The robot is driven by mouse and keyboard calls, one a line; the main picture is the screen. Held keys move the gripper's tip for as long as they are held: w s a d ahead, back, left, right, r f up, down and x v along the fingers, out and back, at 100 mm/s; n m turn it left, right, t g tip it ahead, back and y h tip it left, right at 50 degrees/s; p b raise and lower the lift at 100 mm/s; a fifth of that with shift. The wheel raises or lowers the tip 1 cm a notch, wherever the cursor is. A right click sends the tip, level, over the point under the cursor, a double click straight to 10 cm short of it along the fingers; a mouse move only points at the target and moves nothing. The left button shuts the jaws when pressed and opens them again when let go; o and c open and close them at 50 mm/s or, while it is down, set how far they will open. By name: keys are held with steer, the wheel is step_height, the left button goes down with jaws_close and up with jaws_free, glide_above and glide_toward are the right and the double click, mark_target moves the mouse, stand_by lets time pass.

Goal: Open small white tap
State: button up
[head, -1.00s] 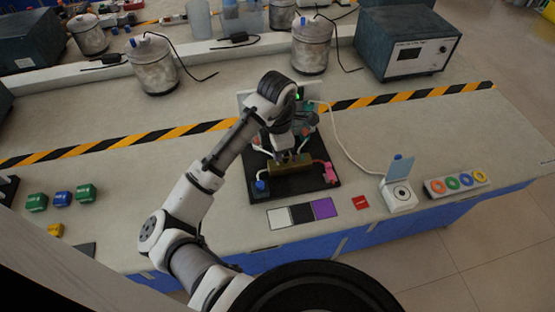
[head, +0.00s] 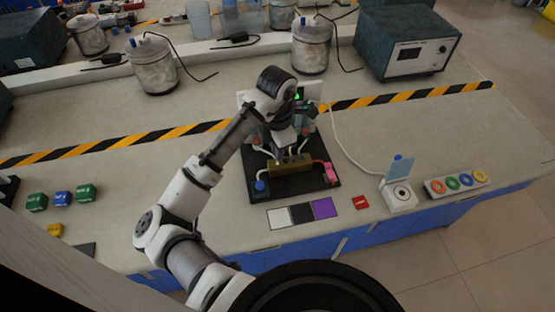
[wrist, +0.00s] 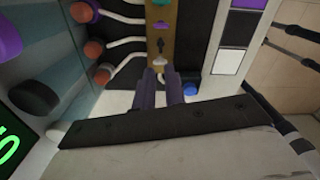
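The small white tap (wrist: 160,62) sits at the near end of a brass manifold (wrist: 162,12), in line with a black tap (wrist: 160,44) and a purple tap (wrist: 161,26). The manifold (head: 291,168) also shows in the head view on a black board (head: 260,198); its taps are too small to tell there. My gripper (wrist: 160,74) has its two dark fingers a short gap apart, with the white tap just beyond the tips, roughly in line with the gap. Contact cannot be told. In the head view my gripper (head: 288,153) is over the manifold's back edge.
White tubes run from the manifold to several red-capped bottles (wrist: 94,48). A blue knob (wrist: 191,89) is close to the right finger. A pink part (head: 330,173) stands at the board's right. The bench front has coloured squares (head: 302,213) and a white lidded device (head: 399,194).

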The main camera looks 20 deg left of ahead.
step_height(320, 180, up, 6)
steer(key=shift+f, duration=0.1)
stand_by(0.5)
steer(key=shift+s, duration=0.1)
stand_by(0.4)
